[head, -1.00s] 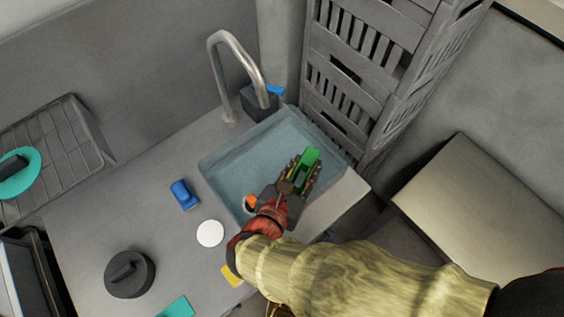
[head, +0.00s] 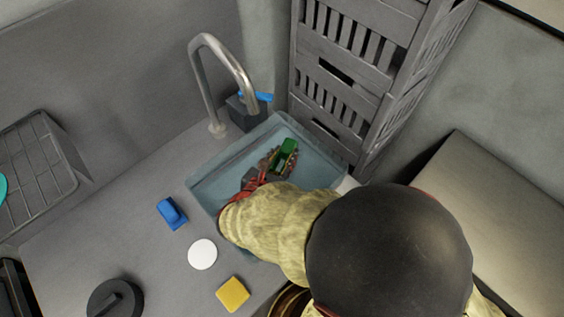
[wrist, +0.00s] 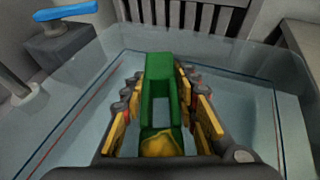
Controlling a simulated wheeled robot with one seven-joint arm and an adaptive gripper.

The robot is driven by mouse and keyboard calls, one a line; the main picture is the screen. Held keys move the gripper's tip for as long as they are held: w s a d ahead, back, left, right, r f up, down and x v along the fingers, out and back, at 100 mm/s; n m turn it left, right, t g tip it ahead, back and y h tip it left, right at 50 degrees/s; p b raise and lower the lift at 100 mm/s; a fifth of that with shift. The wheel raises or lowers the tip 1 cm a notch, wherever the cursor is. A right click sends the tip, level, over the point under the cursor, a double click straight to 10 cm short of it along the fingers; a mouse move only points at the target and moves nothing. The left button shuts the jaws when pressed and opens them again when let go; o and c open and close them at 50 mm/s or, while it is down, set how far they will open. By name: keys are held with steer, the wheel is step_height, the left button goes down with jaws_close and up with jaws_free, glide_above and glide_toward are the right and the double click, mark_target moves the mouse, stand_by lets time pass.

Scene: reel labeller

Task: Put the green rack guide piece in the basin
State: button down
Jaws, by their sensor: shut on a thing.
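The green rack guide piece (head: 287,147) is between the fingers of my gripper (head: 278,160), over the basin. In the wrist view the green piece (wrist: 158,95) is a long frame with an opening, and the yellow-padded fingers of my gripper (wrist: 165,110) are shut on it from both sides. The basin (head: 213,183) is a light blue, see-through-looking tub set in the counter. Its floor and rim also show in the wrist view (wrist: 280,105) around the gripper. How high the piece is above the basin floor is hard to tell.
A curved metal faucet (head: 215,85) stands behind the basin, beside a dark box with a blue top (head: 247,108). A tall grey slatted crate stack (head: 340,75) rises behind right. A blue item (head: 171,213), white disc (head: 202,254) and yellow block (head: 233,293) lie on the counter.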

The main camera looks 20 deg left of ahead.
steer(key=shift+w+a+f, duration=0.2)
steer(key=shift+a+f, duration=0.05)
steer(key=shift+f, duration=0.15)
steer(key=shift+w+a+f+b, duration=0.15)
steer(key=shift+f+b, duration=0.85)
steer(key=shift+f, duration=0.65)
steer(key=c, duration=1.4)
jaws_free()
steer(key=shift+f, duration=0.15)
steer(key=shift+r, duration=0.25)
steer(key=p+v, duration=0.2)
steer(key=v, duration=0.5)
steer(key=shift+s, duration=0.3)
